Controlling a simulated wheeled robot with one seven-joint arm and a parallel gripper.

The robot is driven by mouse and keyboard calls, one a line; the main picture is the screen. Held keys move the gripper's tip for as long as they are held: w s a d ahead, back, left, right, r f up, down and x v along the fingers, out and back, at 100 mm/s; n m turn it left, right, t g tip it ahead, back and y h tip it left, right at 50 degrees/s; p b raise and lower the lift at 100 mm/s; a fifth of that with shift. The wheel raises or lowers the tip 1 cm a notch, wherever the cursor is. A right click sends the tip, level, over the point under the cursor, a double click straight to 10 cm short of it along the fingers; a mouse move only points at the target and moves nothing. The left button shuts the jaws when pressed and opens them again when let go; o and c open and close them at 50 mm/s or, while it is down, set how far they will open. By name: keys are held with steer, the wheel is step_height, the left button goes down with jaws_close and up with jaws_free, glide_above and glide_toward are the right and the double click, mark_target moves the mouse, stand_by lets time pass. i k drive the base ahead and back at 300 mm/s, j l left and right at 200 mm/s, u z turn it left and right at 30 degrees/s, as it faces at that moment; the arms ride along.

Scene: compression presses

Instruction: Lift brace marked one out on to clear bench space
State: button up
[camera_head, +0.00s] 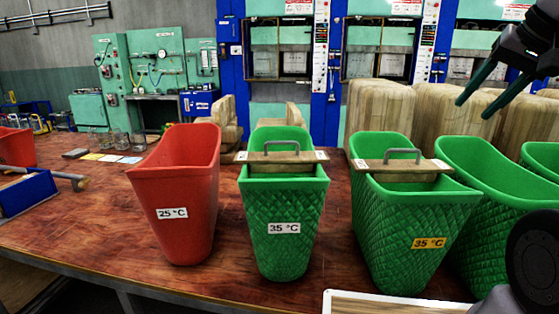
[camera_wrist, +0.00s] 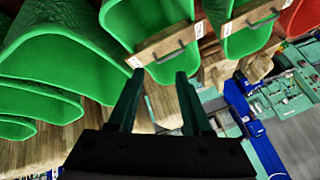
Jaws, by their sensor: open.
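Two wooden braces with grey bar handles lie across green bins. One brace (camera_head: 281,157) spans the middle bin with the white 35 °C label; the other brace (camera_head: 402,166) spans the bin to its right with the yellow 35 °C label. Small white end tags show, but their marks are too small to read, so I cannot tell which is one. My gripper (camera_head: 474,108) is open and empty, above and right of the right brace. In the wrist view the open fingers (camera_wrist: 159,76) are seen apart, with the right brace (camera_wrist: 152,48) beyond them and the other brace (camera_wrist: 238,22) farther right.
A red bin (camera_head: 182,195) labelled 25 °C stands left of the green bins. More green bins (camera_head: 500,190) crowd the right side. Wooden blocks (camera_head: 375,105) stand behind. Bare bench (camera_head: 100,215) shows left of the red bin, near a blue box (camera_head: 30,192) and papers (camera_head: 110,158).

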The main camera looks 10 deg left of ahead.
mark_target(266, 162)
steer(key=j, duration=1.65)
